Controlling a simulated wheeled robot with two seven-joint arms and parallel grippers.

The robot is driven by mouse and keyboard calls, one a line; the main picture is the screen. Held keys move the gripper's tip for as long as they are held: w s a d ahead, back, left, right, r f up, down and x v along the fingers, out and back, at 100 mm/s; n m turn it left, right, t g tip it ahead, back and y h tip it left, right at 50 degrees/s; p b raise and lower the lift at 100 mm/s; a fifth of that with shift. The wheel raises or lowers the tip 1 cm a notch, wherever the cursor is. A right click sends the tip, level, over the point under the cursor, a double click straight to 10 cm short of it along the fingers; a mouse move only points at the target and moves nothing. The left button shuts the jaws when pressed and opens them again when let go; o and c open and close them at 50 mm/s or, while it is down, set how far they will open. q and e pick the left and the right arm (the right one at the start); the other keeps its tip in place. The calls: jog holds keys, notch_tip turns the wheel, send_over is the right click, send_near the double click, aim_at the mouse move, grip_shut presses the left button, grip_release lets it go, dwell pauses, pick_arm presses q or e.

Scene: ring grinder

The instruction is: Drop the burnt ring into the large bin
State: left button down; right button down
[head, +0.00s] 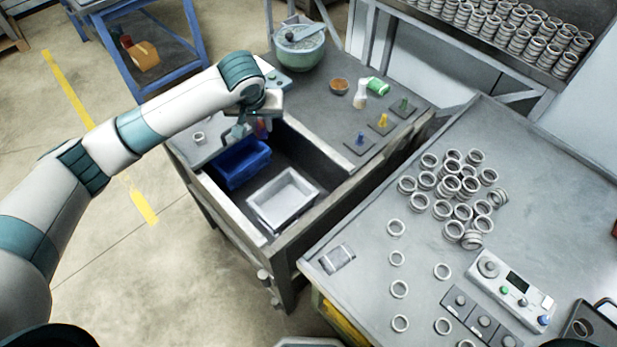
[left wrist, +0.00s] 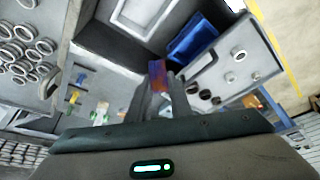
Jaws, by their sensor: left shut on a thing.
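My left gripper (head: 250,129) is above the far left part of the sunken bench, near the blue bin. It is shut on the burnt ring (left wrist: 157,74), which shows purple and orange between the fingertips in the left wrist view. In the head view the ring (head: 262,127) is a small reddish-blue patch, partly hidden by the gripper. The blue bin (head: 236,176) and a larger-looking pale grey bin (head: 298,212) sit side by side in the recess. The pale bin (left wrist: 122,25) also shows in the left wrist view, as does the blue bin (left wrist: 198,38). My right gripper is not in view.
The recess wall (head: 330,160) borders the bins. A grey shelf beside the blue bin holds a small ring (head: 198,137). A bowl (head: 299,50), a green bottle (head: 377,85) and colored pegs stand behind. The right table holds many grey rings (head: 462,187) and a control box (head: 511,291).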

pick_arm(q)
jog(key=shift+s, duration=0.1)
jog(key=shift+f, duration=0.1)
jog(key=shift+f+b, duration=0.75)
jog(key=shift+f, duration=0.15)
notch_tip(320, 180, down, 4)
jog(key=b, duration=0.4)
jog(key=shift+b, duration=0.4)
jog(key=c, duration=1.5)
grip_release()
jog(key=shift+c, duration=0.2)
